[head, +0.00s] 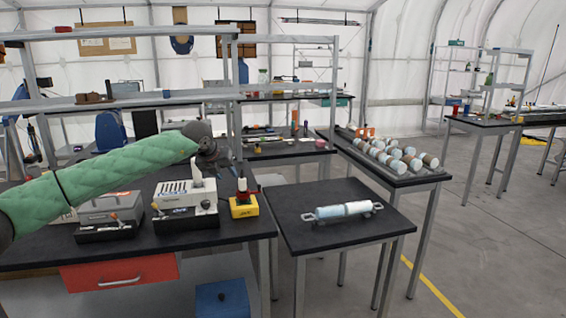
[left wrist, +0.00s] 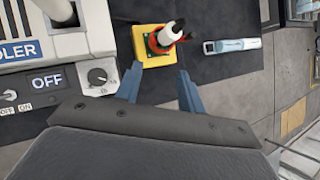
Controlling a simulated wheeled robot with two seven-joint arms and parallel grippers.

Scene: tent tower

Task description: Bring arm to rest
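My left arm, in a green padded sleeve, reaches in from the left in the head view. My left gripper (head: 218,158) hangs above the bench, over the white machine and near the yellow box (head: 243,207). In the left wrist view my left gripper (left wrist: 160,88) shows two blue fingers spread apart with nothing between them. The yellow box (left wrist: 152,47), with a red part and a white and black piece on it, lies beyond the fingertips, apart from them. My right gripper is in neither view.
White machine (head: 186,200) and grey machine (head: 108,215) stand on the dark bench (head: 40,258). A white-blue cylinder with end loops (head: 343,210) lies on the small table (head: 310,236). Several cylinders (head: 400,158) lie on a table behind. Grey floor is clear at right.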

